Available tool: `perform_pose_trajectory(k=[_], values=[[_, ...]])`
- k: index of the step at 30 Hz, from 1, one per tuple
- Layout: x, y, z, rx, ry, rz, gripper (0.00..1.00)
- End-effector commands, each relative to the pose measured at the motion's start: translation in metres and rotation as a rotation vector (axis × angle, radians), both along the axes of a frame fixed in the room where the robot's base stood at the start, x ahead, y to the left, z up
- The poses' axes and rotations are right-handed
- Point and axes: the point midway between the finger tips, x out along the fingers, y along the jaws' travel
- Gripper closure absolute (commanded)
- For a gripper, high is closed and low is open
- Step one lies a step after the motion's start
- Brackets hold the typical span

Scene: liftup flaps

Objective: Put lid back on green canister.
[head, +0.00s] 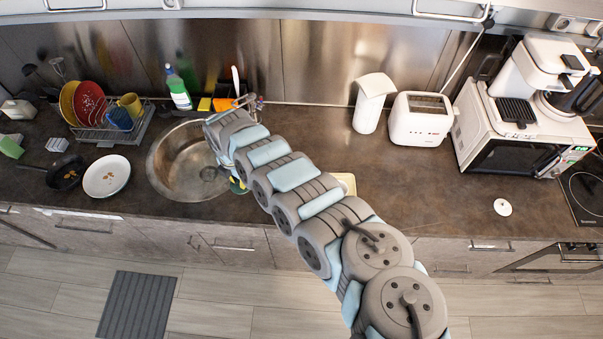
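A small white round disc with a darker spot at its centre (503,207) lies flat on the right part of the counter; it looks like a lid. No green canister can be clearly made out. A small green and yellow item (238,186) shows at the sink's right edge, mostly hidden by my arm, and I cannot tell what it is. My arm reaches from the bottom right up to the sink's right side.
The sink (172,168) is left of my arm, with a green-labelled bottle (179,90) behind it. A dish rack (112,133), pan (66,174) and white plate (106,177) stand left. A paper towel roll (370,105), toaster (420,121) and microwave (510,140) stand right. The counter before the toaster is clear.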

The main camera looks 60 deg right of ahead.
Motion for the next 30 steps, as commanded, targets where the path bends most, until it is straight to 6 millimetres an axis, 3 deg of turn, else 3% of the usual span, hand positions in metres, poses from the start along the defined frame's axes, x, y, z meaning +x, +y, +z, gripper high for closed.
perform_pose_trajectory(k=[1, 9, 16, 22, 30], values=[[-0.013, -0.015, -0.004, -0.002, 0.004, 0.028, 1.0], [-0.085, -0.078, -0.02, -0.001, 0.003, 0.199, 1.0], [-0.145, -0.118, -0.027, 0.001, 0.002, 0.305, 1.0], [-0.167, -0.133, -0.027, -0.004, -0.001, 0.345, 1.0], [-0.168, -0.133, -0.037, -0.003, -0.001, 0.349, 1.0]])
